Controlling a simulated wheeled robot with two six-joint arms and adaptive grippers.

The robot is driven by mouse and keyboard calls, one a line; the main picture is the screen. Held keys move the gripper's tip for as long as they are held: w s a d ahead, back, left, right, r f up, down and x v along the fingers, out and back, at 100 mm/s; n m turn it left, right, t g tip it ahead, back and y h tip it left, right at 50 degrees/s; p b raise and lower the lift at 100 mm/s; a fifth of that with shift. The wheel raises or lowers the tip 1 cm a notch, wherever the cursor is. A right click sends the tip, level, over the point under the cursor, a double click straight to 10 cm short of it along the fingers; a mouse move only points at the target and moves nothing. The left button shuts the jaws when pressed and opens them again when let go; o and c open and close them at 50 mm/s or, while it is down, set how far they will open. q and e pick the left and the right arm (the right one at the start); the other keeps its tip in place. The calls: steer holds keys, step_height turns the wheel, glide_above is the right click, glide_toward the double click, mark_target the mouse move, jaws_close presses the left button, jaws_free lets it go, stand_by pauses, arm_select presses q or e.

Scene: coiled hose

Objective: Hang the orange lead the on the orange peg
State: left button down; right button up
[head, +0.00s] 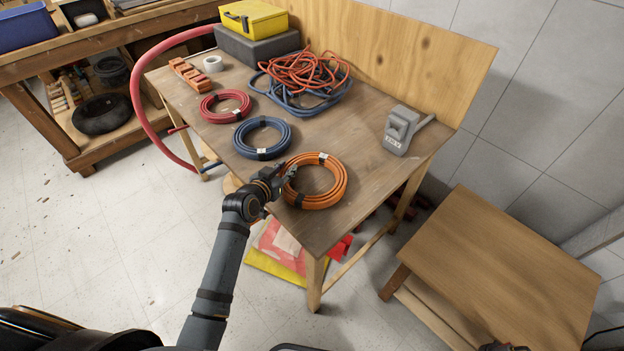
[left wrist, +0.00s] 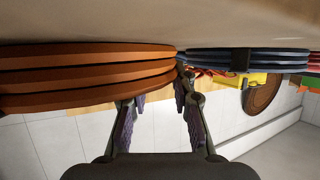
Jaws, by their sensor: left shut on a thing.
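The orange lead (head: 343,187) lies coiled on the near right part of the workbench, with white and black bands around it. In the left wrist view its stacked turns (left wrist: 70,72) fill the upper left. My left gripper (head: 286,178) is at the left side of this coil, shut on its turns. In the left wrist view the fingers (left wrist: 156,102) straddle the coil's end, and part of the grip is hidden. The coil still appears to rest on the tabletop. No orange peg shows in either view.
A blue coil (head: 241,142) lies just beyond on the workbench (head: 340,125), with a red coil (head: 203,110) farther back. Tangled leads (head: 310,72) lie by the backboard. A grey device (head: 399,130) stands at the right.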

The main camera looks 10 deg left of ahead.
arm_select(q)
step_height(320, 180, up, 9)
steer(key=p, duration=0.9)
steer(key=shift+r, duration=0.15)
steer(key=shift+a, duration=0.1)
stand_by(0.7)
